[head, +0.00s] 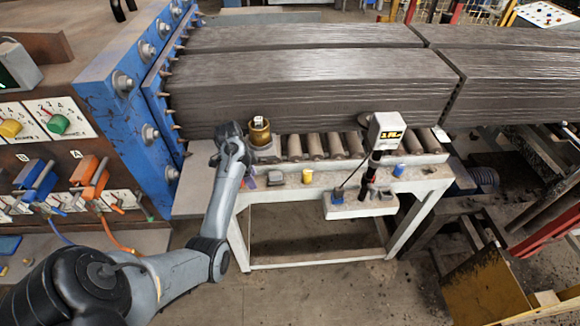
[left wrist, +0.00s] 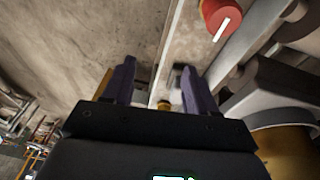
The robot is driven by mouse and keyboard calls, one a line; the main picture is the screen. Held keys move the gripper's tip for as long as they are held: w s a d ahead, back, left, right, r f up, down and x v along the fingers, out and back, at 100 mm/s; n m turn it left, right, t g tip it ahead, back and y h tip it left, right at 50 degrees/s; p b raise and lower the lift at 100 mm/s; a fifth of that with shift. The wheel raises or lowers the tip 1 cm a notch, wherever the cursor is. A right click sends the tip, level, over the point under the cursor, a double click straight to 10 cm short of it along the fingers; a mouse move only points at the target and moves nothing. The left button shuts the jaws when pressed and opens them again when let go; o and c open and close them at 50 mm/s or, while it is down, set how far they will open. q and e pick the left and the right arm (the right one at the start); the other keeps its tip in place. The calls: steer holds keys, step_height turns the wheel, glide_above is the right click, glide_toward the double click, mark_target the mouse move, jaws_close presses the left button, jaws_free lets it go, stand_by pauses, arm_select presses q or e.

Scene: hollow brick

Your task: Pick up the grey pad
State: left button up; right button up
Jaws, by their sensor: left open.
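A small grey pad (head: 275,178) lies on the front ledge of the pale roller table (head: 340,178), left of a yellow cylinder (head: 307,175). My left gripper (head: 250,180) is just left of the pad at the ledge, partly hidden by its own wrist. A purple finger shows there. In the left wrist view, the two purple fingers of my left gripper (left wrist: 158,70) stand apart with nothing held between them. A small dark grey shape (left wrist: 178,78) and the yellow cylinder (left wrist: 163,104) show beyond and between them; I cannot tell for sure that the shape is the pad.
A brass-coloured cylinder (head: 260,132) stands behind my gripper by the rollers (head: 315,146). A boxed instrument (head: 386,132) on a stand and a blue cylinder (head: 398,170) are to the right. Clay columns (head: 310,85) run behind. A red knob (left wrist: 222,16) shows in the wrist view.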

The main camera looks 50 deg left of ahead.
mark_target(275, 173)
arm_select(q)
steer(key=w, duration=0.2)
steer(key=w+t+b, duration=0.1)
steer(key=w, duration=0.2)
steer(key=w+t, duration=0.1)
steer(key=w, duration=0.1)
steer(key=shift+w+a+r+b, duration=0.25)
steer(key=shift+w+b, duration=0.1)
steer(key=shift+w+f, duration=0.25)
steer(key=shift+f, duration=0.35)
steer(key=shift+x, duration=2.45)
arm_select(e)
steer(key=shift+f, duration=1.35)
arm_select(q)
steer(key=shift+d+r, duration=0.1)
steer(key=c, duration=1.1)
steer(key=shift+o, duration=0.2)
steer(key=shift+r, duration=0.1)
